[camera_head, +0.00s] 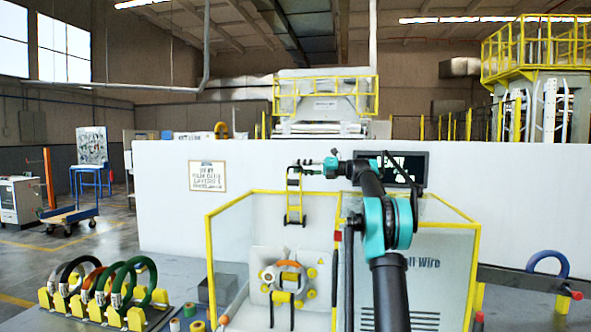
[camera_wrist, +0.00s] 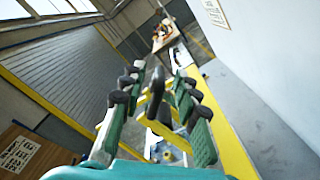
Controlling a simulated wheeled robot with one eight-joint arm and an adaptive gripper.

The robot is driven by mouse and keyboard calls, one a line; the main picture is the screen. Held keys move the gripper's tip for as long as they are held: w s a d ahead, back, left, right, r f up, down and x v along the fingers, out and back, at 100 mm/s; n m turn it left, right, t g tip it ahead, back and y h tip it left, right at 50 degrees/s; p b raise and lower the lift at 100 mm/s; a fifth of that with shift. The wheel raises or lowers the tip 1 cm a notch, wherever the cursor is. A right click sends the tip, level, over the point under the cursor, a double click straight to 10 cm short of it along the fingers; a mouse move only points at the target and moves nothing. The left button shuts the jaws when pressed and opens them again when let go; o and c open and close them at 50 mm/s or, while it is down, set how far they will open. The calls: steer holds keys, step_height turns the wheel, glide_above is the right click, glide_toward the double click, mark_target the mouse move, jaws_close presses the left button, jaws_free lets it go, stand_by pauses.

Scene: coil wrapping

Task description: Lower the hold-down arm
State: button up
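The yellow hold-down arm (camera_head: 294,214) stands raised and roughly upright in the head view, above the wrapping station's roller plate. My gripper (camera_head: 302,166) is at its top end, reaching in from the right. In the wrist view my gripper (camera_wrist: 158,78) has its two teal-padded fingers spread apart. A dark bar or handle (camera_wrist: 156,94) and yellow framework (camera_wrist: 142,106) of the hold-down arm show between the fingers. I see no clear contact; the exact gap is too small to tell. An orange-brown coil (camera_head: 289,265) sits at the yellow rollers below.
Clear guards with yellow frames (camera_head: 237,194) enclose the station on both sides. A white wall (camera_head: 240,160) stands behind. A rack (camera_head: 95,312) of several coloured coils is at the lower left, and a blue coil (camera_head: 547,259) is at the right.

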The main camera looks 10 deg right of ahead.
steer(key=shift+x, duration=0.95)
jaws_close()
